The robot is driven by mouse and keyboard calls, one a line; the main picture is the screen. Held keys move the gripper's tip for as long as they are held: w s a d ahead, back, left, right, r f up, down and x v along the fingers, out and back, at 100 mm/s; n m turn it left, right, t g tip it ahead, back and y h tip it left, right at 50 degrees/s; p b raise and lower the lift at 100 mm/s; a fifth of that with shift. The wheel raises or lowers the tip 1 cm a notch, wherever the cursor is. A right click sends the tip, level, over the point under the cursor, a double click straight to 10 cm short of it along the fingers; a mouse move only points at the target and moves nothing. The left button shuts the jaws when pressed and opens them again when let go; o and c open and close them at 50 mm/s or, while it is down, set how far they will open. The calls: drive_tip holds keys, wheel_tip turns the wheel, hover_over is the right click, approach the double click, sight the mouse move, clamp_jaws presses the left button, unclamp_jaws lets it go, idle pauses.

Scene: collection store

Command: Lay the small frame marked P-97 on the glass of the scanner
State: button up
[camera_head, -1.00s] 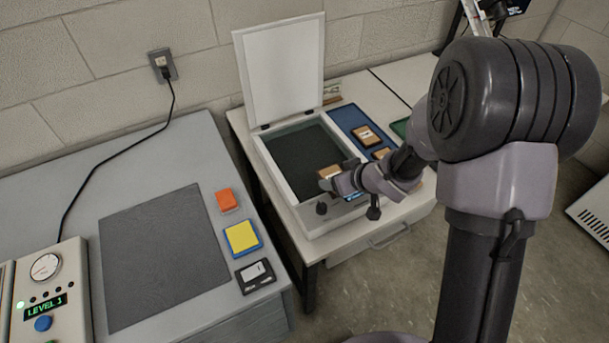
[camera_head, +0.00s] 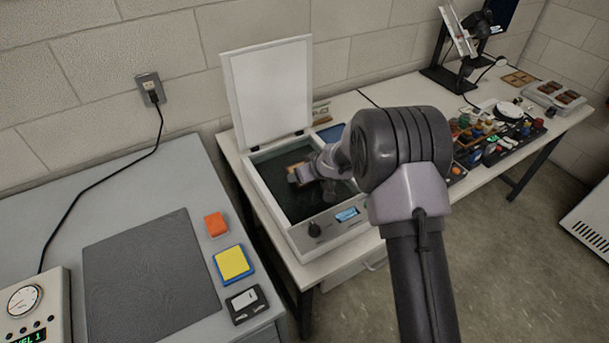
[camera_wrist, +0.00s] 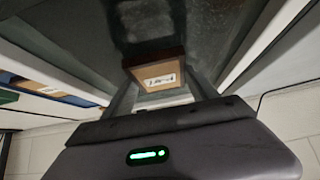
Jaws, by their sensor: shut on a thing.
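The scanner (camera_head: 345,228) stands on the white table with its white lid (camera_head: 270,88) raised and its dark glass (camera_head: 293,205) bare. My gripper (camera_head: 297,174) is over the glass, shut on a small wooden frame. The frame (camera_wrist: 158,74) sits between the two fingers in the wrist view, with a pale label whose writing is too small to read surely. Dark glass lies beyond it, with a dim reflection. I cannot tell whether the frame touches the glass. In the head view my arm and gripper hide most of the frame.
The raised lid stands behind the glass and the scanner's rim surrounds it. A blue tray (camera_head: 332,133) on the right is mostly hidden by my arm. Farther right is a dark tray of several small items (camera_head: 492,138). A grey table with a dark mat (camera_head: 150,280) stands left.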

drive_tip(key=o, duration=1.6)
drive_tip(key=shift+f, duration=0.1)
drive_tip(key=shift+c, duration=0.2)
